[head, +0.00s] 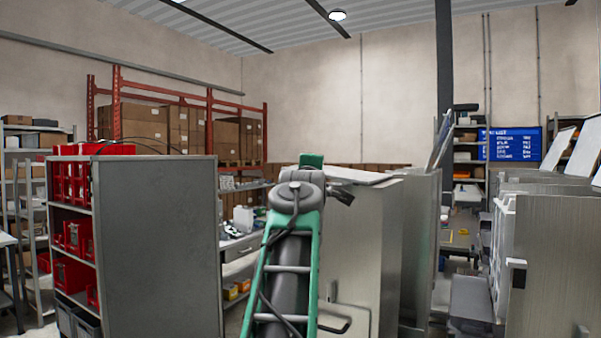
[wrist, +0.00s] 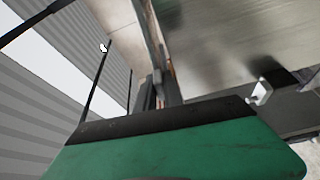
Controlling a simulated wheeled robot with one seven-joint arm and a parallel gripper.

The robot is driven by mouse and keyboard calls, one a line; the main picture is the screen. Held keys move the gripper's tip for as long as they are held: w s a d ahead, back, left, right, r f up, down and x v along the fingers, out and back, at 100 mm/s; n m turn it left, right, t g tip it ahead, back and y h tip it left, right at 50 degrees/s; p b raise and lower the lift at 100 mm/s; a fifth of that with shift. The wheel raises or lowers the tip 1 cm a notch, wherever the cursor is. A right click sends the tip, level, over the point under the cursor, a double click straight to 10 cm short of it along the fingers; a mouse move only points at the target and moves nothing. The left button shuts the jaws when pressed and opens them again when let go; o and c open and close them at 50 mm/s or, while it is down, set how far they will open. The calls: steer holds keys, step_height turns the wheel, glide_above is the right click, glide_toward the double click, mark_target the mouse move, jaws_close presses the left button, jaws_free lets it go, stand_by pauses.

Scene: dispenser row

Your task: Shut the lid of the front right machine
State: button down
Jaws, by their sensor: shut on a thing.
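A grey metal machine (head: 365,240) stands just beyond my arm in the head view. Its pale flat lid (head: 355,176) lies almost level along the top; whether it is fully down I cannot tell. My gripper (head: 342,195) is a small dark shape at the end of my green arm, close under the lid's near edge. It appears shut on that edge, but the fingertips are mostly hidden. In the wrist view a green part of mine fills the bottom, with a brushed metal panel (wrist: 230,40) above and a small white hook-shaped piece (wrist: 260,92) beside it.
More machines (head: 555,260) stand at the right, with raised lids (head: 556,148) and a white handle (head: 516,263). A grey shelf unit (head: 155,245) with red bins (head: 75,235) stands close on the left. A workbench (head: 240,243) lies behind my arm. A narrow aisle (head: 458,255) runs between the machines.

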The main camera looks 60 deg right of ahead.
stand_by(0.3)
steer(key=c, duration=1.6)
jaws_free()
steer(key=shift+d, duration=0.1)
steer(key=shift+o, duration=0.7)
steer(key=shift+f, duration=0.1)
steer(key=shift+f, duration=0.1)
